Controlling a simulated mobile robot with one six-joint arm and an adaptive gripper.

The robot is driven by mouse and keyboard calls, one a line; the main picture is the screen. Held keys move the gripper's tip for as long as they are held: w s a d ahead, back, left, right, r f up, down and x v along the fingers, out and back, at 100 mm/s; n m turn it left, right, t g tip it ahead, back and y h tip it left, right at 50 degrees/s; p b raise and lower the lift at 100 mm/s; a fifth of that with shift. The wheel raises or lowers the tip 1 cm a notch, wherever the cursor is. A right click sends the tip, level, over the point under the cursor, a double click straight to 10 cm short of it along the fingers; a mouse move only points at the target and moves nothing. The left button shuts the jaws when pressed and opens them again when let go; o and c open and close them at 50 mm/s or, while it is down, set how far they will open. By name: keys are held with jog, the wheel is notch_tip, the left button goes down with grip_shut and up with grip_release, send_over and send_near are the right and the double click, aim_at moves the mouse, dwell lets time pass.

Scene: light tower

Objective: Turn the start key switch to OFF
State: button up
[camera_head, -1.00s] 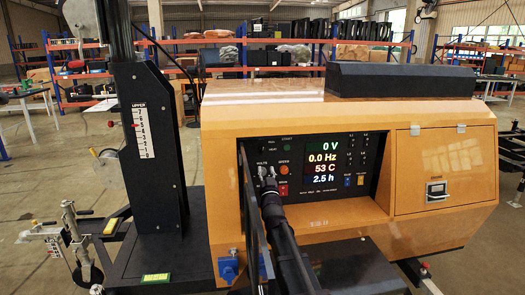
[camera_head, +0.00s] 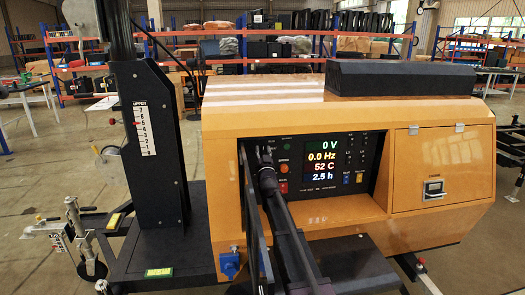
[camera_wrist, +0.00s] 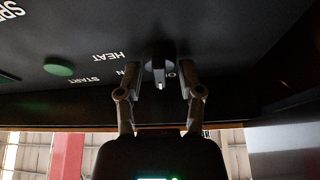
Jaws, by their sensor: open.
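The start key switch (camera_wrist: 158,62) is a dark round knob with a lighter key-like tip, on the black panel in the wrist view. Labels HEAT and START show upside down beside it, and letters near it are partly covered. My gripper (camera_wrist: 159,72) is open, with one finger on each side of the switch. I cannot tell whether either finger touches it. In the head view my gripper (camera_head: 265,158) is at the upper left of the control panel (camera_head: 345,188) and hides the switch.
A green button (camera_wrist: 58,67) sits left of the switch in the wrist view. The lit display (camera_head: 322,162) reads 0 V and 0.0 Hz. An orange button (camera_head: 284,169) is close to my gripper's right. A black mast (camera_head: 150,150) stands left of the orange housing (camera_head: 455,160).

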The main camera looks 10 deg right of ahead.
grip_shut()
jog(key=shift+n+y, duration=0.4)
jog(key=shift+n, duration=0.5)
grip_release()
jog(key=shift+m+h, duration=0.4)
jog(key=shift+m, duration=0.6)
